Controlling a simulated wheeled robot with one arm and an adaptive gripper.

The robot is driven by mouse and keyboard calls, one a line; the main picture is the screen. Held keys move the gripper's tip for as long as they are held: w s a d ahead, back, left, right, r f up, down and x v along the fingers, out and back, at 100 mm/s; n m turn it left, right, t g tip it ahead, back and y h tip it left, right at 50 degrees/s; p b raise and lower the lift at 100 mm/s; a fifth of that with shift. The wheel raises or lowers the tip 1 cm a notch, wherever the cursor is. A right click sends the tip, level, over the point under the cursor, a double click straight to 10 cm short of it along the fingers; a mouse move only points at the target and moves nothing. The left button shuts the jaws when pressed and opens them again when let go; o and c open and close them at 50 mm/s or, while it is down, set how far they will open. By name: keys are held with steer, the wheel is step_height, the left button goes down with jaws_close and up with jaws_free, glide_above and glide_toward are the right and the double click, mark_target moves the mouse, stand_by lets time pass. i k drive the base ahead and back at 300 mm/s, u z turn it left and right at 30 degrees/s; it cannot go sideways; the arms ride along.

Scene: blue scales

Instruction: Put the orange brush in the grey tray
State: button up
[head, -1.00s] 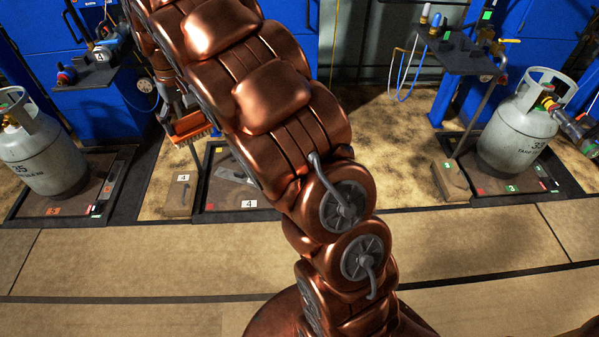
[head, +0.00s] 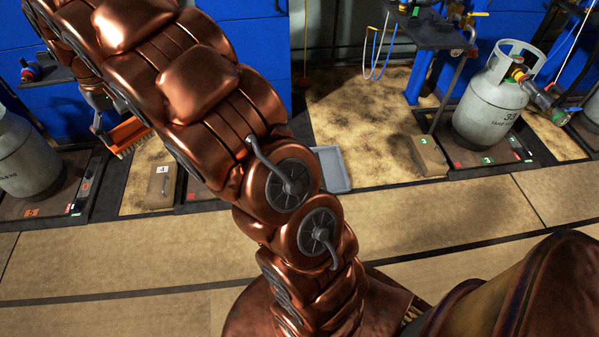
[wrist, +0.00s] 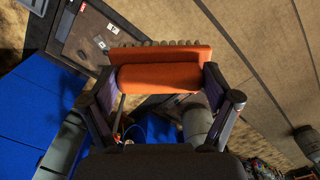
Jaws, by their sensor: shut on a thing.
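The orange brush (head: 131,133) is in my gripper (wrist: 158,80), left of my arm in the head view. In the wrist view the fingers close on both ends of the brush's orange body (wrist: 158,76), with pale bristles along its far edge. The brush is held in the air, bristles downward in the head view. The grey tray (head: 335,170) lies on the floor just right of my arm's middle, and my arm hides its left part. The brush is well to the left of the tray.
A grey gas cylinder (head: 490,108) stands on a dark base at the right, another (head: 25,160) at the far left. A tan block (head: 429,155) and a dark raised shelf (head: 428,28) are on the right. Open floor (head: 365,120) lies behind the tray.

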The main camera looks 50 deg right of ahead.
mark_target(326, 177)
steer(key=u, duration=2.6)
steer(key=k, duration=1.45)
steer(key=z, duration=2.2)
